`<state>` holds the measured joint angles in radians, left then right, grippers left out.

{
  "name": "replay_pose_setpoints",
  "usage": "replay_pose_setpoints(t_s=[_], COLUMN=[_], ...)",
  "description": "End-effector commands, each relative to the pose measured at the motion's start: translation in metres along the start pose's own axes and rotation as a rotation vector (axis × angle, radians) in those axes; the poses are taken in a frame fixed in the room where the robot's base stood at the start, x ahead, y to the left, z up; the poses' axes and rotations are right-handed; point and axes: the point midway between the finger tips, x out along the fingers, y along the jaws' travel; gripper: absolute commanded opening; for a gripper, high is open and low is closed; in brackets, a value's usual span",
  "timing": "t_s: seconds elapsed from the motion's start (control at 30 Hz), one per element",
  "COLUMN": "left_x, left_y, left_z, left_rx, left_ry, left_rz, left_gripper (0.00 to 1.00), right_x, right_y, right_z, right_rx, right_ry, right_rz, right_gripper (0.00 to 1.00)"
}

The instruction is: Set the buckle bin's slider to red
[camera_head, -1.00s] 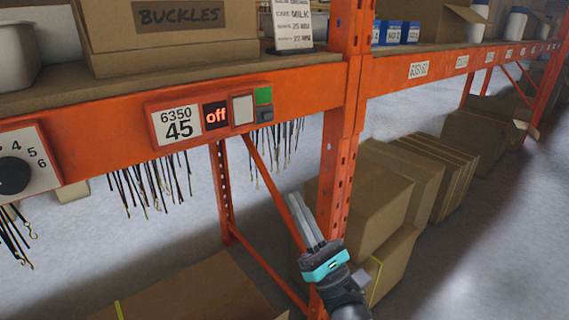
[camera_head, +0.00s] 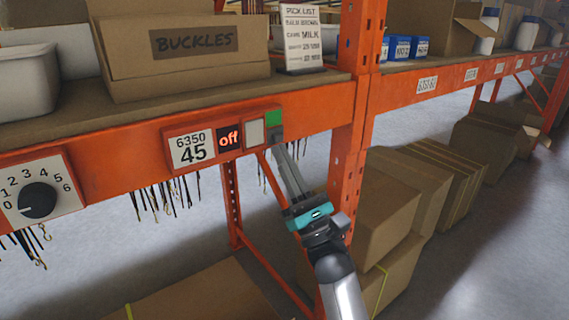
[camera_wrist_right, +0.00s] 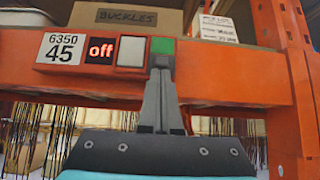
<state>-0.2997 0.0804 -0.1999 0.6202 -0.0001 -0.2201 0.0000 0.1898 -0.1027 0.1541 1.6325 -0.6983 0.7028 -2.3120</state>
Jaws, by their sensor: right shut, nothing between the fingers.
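The buckle bin (camera_head: 185,50) is a cardboard box marked BUCKLES on the shelf; it also shows in the wrist view (camera_wrist_right: 125,17). The panel below it (camera_head: 192,149) reads 6350 45, with a lit "off" display (camera_head: 229,138) and a blank grey-white square button (camera_head: 254,133). At its right end is the slider, a green field (camera_head: 274,117) above a dark grey knob (camera_wrist_right: 162,62). No red field shows. My right gripper (camera_head: 278,149) is shut and empty, its tips just below the knob; I cannot tell whether they touch. My left gripper is not in view.
The orange shelf beam (camera_head: 110,160) carries a numbered dial (camera_head: 38,199) at left. An orange upright (camera_head: 352,110) stands right of the panel. A pick list card (camera_head: 301,45) stands on the shelf. Dark hooked cords hang below the beam. Cardboard boxes (camera_head: 385,215) stand at right.

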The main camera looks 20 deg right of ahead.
Motion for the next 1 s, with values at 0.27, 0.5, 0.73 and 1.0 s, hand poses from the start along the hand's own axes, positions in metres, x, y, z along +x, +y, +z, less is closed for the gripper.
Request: replay_pose_setpoints(t_s=[0.27,0.5,0.73,1.0], left_x=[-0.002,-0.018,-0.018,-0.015], left_y=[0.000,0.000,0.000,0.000], left_z=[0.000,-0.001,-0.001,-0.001], left_rx=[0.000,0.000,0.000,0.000], left_ry=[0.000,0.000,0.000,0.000], left_rz=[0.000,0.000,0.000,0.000], left_gripper=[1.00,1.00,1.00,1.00], right_x=[0.002,0.025,0.028,0.026], right_y=[0.000,0.000,0.000,-0.001], right_z=[0.002,0.025,0.029,0.028], right_rx=[0.000,-0.002,0.000,-0.001], right_ry=[-0.001,-0.003,-0.005,-0.008], right_rz=[0.001,0.001,0.001,0.001], right_gripper=[0.00,0.00,0.00,0.00])
